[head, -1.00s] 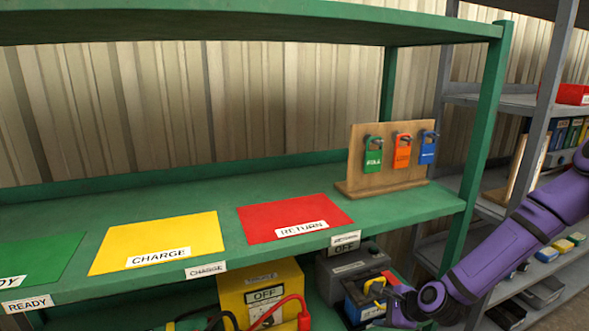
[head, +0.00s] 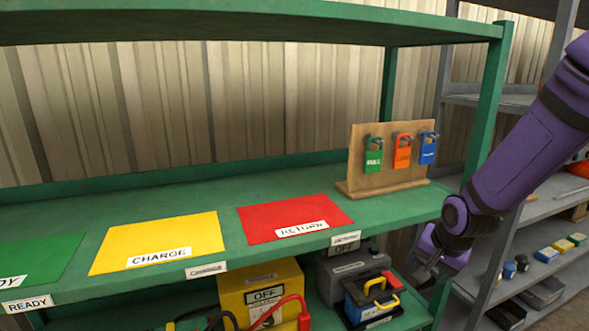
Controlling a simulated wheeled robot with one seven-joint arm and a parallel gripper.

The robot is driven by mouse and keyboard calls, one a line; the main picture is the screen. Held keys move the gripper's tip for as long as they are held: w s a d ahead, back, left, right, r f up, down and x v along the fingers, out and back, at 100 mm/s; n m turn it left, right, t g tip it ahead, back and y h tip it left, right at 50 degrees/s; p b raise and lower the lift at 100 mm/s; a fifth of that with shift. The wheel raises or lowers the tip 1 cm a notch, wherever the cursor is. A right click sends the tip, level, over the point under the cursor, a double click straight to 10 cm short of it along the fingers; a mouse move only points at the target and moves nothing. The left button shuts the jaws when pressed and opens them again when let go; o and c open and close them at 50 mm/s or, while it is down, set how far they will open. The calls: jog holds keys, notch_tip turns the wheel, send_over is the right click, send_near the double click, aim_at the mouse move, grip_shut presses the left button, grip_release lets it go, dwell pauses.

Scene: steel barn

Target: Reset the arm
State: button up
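My purple arm comes in from the right edge in the head view. My gripper (head: 424,270) points down and left beside the green shelf's right front post, at the height just under the main shelf board. Its fingers are small and partly dark against the background, so their opening is not clear. A blue-and-black battery with a yellow handle (head: 374,291) stands on the lower shelf to the left of the gripper, apart from it.
The green shelf (head: 190,197) bears green, yellow (head: 160,242) and red (head: 295,217) mats. A wooden board (head: 385,187) holds three padlocks. A yellow box (head: 259,290) and a grey battery (head: 340,270) stand below. A grey rack (head: 535,216) stands right.

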jog(key=s+r+n, duration=0.7)
jog(key=s+r, duration=1.5)
jog(key=shift+s+d+r+t+h, duration=0.25)
jog(key=shift+s+d+t+h, duration=0.05)
jog(key=shift+d+t+h, duration=0.1)
